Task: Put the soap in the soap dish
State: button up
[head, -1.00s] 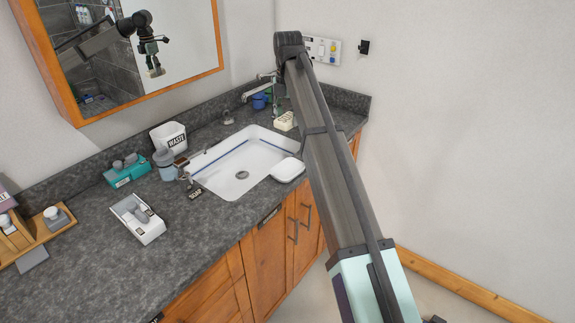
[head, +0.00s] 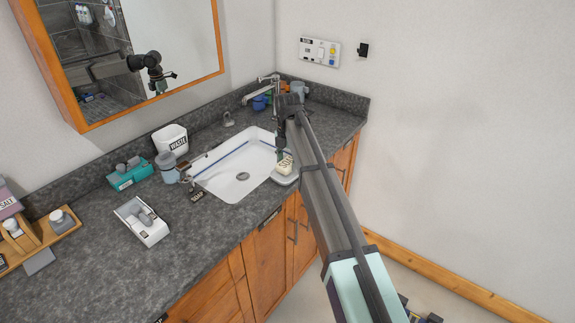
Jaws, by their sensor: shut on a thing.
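The cream soap (head: 285,164) shows at the front right rim of the sink, over the white soap dish (head: 284,180). My gripper (head: 281,155) is small in this view and partly hidden by my arm. It points down and is shut on the soap from above. I cannot tell whether the soap touches the dish or is held slightly above it. Part of the dish is covered by the soap and my arm.
The counter's front edge is close to the dish.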

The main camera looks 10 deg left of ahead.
aim_at(288, 162)
jog(key=shift+f, duration=1.1)
jog(key=shift+f, duration=0.1)
jog(key=o, duration=1.2)
jog(key=shift+o, duration=0.2)
notch_tip(288, 162, up, 12)
jog(key=b, duration=0.2)
